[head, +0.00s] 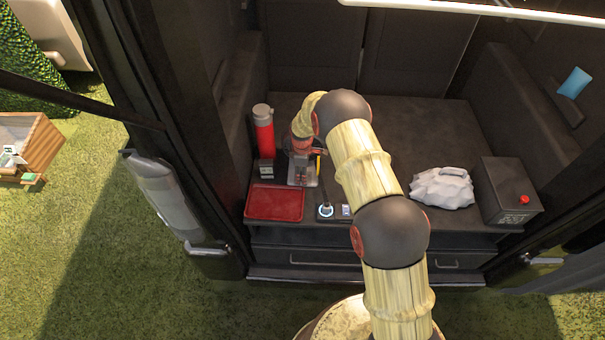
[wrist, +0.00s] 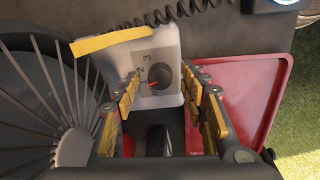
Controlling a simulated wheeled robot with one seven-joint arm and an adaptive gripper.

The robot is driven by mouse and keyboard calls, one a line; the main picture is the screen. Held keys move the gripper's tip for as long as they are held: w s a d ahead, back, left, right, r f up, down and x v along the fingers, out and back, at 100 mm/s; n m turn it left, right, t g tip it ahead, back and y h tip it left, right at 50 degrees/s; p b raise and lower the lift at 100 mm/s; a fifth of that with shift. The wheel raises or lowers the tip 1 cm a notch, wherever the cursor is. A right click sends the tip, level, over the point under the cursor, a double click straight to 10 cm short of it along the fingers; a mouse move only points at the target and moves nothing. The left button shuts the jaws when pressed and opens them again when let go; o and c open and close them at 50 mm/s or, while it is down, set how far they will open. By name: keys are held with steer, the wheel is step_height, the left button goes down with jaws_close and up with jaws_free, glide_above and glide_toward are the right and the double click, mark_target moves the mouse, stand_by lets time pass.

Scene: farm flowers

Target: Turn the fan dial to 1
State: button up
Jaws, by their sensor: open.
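The fan's pale base (wrist: 170,40) shows in the wrist view, with a round dark dial (wrist: 160,77) on its face. Printed numbers, including 2 and 3, run beside the dial. A red mark on the dial points toward the lower left, but I cannot tell exactly which number it meets. The dark fan grille (wrist: 40,85) fills the left. My gripper (wrist: 168,98) is open, one finger on each side of the dial; contact is not clear. In the head view my gripper (head: 303,147) is over the fan base (head: 304,180) and hides much of the fan.
A red tray (head: 275,203) lies in front of the fan and a red flask (head: 263,135) stands left. A panel with a lit blue ring (head: 326,211) is at the front edge. A white bag (head: 441,188) and a black box (head: 507,190) are right.

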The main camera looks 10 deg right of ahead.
step_height(320, 180, up, 12)
steer(key=shift+s, duration=0.3)
stand_by(0.3)
steer(key=shift+a, duration=0.1)
stand_by(0.4)
